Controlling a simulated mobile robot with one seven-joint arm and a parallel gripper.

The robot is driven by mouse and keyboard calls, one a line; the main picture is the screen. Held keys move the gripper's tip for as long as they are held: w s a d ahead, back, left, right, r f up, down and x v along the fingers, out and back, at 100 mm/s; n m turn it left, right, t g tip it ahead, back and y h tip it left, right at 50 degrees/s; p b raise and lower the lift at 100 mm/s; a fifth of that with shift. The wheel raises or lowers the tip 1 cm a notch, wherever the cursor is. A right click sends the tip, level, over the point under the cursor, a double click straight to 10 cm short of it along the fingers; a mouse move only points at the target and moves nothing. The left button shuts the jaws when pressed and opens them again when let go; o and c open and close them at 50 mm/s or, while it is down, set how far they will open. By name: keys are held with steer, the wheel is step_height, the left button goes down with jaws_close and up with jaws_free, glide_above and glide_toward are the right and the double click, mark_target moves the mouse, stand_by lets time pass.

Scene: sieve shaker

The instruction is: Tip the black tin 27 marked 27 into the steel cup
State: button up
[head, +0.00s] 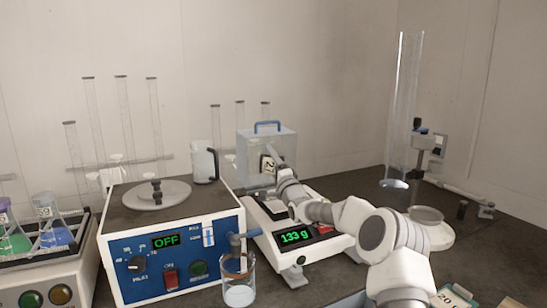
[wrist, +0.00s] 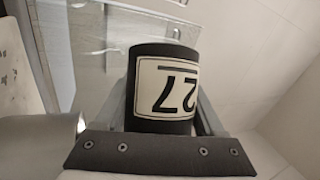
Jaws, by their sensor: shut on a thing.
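The black tin 27 (wrist: 150,52) fills the middle of the wrist view, with its white label upside down and reading 27. My gripper (wrist: 165,112) is shut on it, one finger on each side. In the head view the tin's pale label (head: 267,163) shows at the end of my arm, in front of the clear box on the balance; the tin is held up there. The tin's contents are hidden.
The balance (head: 295,237) reads 133 g; its clear box with a blue handle (head: 267,128) is close around my gripper. The blue control box (head: 175,255) reads OFF. A glass beaker (head: 238,285) stands in front. A tall clear cylinder (head: 405,110) is at right.

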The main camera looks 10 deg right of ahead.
steer(key=shift+a+n+g+y, duration=0.25)
steer(key=shift+n+g+y, duration=0.05)
steer(key=shift+n, duration=0.4)
steer(key=shift+w+a+r+n+g+y+p, duration=0.15)
steer(key=shift+r+n+g+y+p, duration=0.2)
steer(key=shift+n+p, duration=0.45)
steer(key=shift+a+f+n+g+p, duration=0.1)
steer(key=shift+a+n+g+p, duration=0.15)
steer(key=shift+n+g+p, duration=0.65)
steer(key=shift+a+f+n+p, duration=0.1)
steer(key=shift+f+n+p, duration=0.1)
steer(key=shift+n+p, duration=0.55)
steer(key=shift+f+g, duration=0.25)
steer(key=shift+f, duration=0.05)
steer(key=shift+p, duration=0.35)
steer(key=shift+a+r+n+g+p, duration=0.1)
steer(key=shift+r+n+g+p, duration=0.2)
steer(key=shift+p, duration=0.75)
steer(key=n+p, duration=0.1)
steer(key=p, duration=0.1)
steer(key=n+g+p, duration=0.1)
steer(key=p, duration=0.1)
steer(key=shift+f, duration=0.25)
steer(key=shift+f+n+g+h+p, duration=0.4)
steer(key=shift+f+n+h, duration=0.05)
steer(key=shift+h, duration=0.2)
